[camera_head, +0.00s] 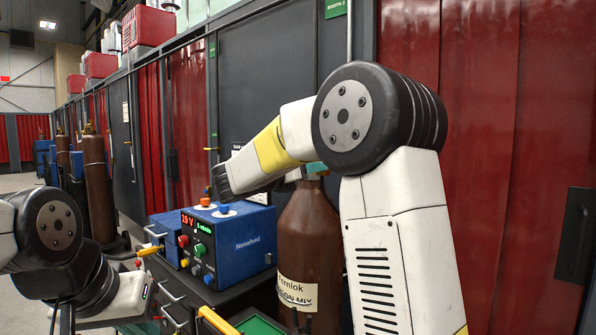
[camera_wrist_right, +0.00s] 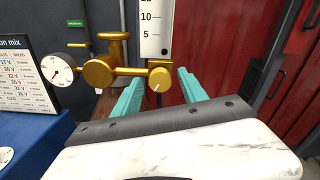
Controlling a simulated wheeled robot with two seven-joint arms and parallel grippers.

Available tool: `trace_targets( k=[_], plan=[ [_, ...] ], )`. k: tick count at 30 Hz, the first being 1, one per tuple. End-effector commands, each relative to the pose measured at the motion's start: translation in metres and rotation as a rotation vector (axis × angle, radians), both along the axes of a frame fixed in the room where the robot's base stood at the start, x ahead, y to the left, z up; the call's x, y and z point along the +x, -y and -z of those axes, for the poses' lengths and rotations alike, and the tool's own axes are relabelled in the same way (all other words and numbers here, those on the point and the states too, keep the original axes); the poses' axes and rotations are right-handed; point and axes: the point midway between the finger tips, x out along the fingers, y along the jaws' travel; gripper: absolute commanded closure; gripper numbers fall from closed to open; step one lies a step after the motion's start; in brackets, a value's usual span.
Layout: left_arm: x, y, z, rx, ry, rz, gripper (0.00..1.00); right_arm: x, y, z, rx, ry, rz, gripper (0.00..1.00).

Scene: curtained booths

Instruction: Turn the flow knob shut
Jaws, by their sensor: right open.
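The flow knob (camera_wrist_right: 159,80) is a round brass knob with a pale line on its face. In the right wrist view it sits at the end of the brass regulator (camera_wrist_right: 98,72), below a white flow scale (camera_wrist_right: 151,28) marked 5, 10 and 15. My right gripper (camera_wrist_right: 159,76) is open, with one teal finger on each side of the knob. I cannot tell whether either finger touches it. In the head view my right arm hides the knob and most of that gripper. My left arm is at the lower left, with only a teal bit of its gripper (camera_head: 140,327) showing.
A brown gas cylinder (camera_head: 310,240) stands behind my right arm. A blue welding machine (camera_head: 242,243) reading 19 V sits on a dark cart to its left. A round gauge (camera_wrist_right: 57,70) is left of the regulator, near a settings chart (camera_wrist_right: 22,73). Red curtains line the booths.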

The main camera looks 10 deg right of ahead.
Motion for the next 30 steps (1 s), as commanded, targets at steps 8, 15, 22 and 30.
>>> trace_targets(
  k=[8,15,22,30],
  plan=[
    [0.0,0.0,0.0,0.0,0.0,0.0,1.0,-0.024,-0.033,0.0,0.0,0.0,-0.005,0.5],
    [0.0,0.0,0.0,0.0,0.0,0.0,1.0,-0.043,-0.058,0.001,0.0,-0.001,-0.004,0.5],
    [0.0,0.0,0.0,0.0,0.0,0.0,1.0,-0.047,-0.062,0.0,0.0,-0.001,-0.002,0.5],
    [0.0,0.0,0.0,0.0,0.0,0.0,1.0,-0.054,-0.046,0.008,0.069,0.003,0.016,0.5]
  ],
)
